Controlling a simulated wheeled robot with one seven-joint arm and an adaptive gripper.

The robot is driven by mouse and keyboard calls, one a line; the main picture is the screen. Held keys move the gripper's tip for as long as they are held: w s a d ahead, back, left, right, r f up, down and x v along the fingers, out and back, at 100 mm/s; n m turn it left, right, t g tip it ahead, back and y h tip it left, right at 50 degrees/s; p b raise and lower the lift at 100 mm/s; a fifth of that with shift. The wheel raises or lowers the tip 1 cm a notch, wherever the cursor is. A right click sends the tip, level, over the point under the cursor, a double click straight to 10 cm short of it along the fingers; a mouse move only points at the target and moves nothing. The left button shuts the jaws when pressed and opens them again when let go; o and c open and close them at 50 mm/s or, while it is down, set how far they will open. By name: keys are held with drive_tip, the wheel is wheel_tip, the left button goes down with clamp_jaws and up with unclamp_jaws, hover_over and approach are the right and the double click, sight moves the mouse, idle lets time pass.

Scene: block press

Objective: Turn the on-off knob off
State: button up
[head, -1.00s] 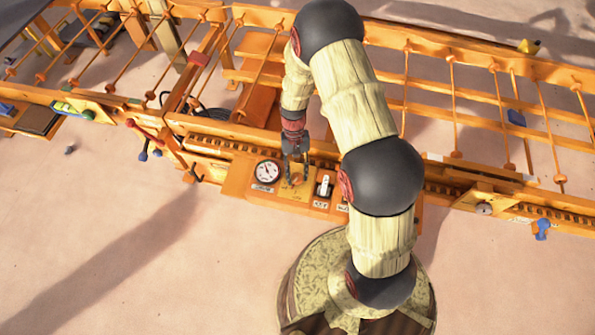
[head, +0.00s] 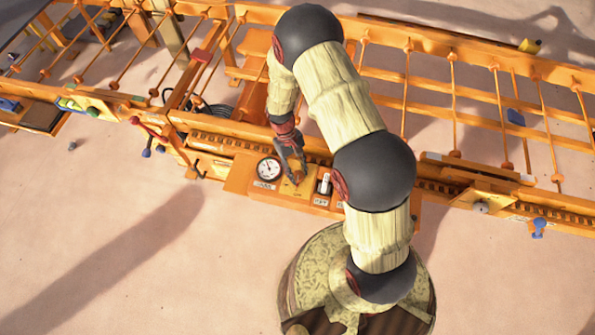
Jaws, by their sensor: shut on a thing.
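The orange knob (head: 298,180) stands on a yellow plate on the orange control box (head: 237,178). My gripper (head: 297,175) reaches down onto this knob from behind, its fingers shut around it and hiding part of it. The gripper leans, with its wrist up and to the left of the fingertips. The knob's markings are too small to read.
A round white gauge (head: 268,168) sits just left of the gripper. A pale switch (head: 323,184) stands just right of it, beside my arm. The orange machine frame (head: 440,84) with rods runs behind. The floor (head: 110,230) in front is clear.

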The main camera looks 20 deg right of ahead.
drive_tip(key=o, duration=1.1)
drive_tip(key=shift+o, duration=0.2)
drive_tip(key=v, duration=1.2)
drive_tip(key=s+r+t, duration=0.3)
drive_tip(key=s+r, duration=0.3)
drive_tip(key=r, duration=0.6)
drive_tip(key=s+r+m+t, duration=0.1)
drive_tip(key=s+r+t, duration=0.2)
drive_tip(key=r, duration=0.9)
drive_tip(key=s+r+m+t, duration=0.1)
drive_tip(key=s+r+t, duration=0.3)
drive_tip(key=s+r, duration=0.6)
drive_tip(key=shift+d+r+y, duration=0.4)
drive_tip(key=shift+r, duration=0.5)
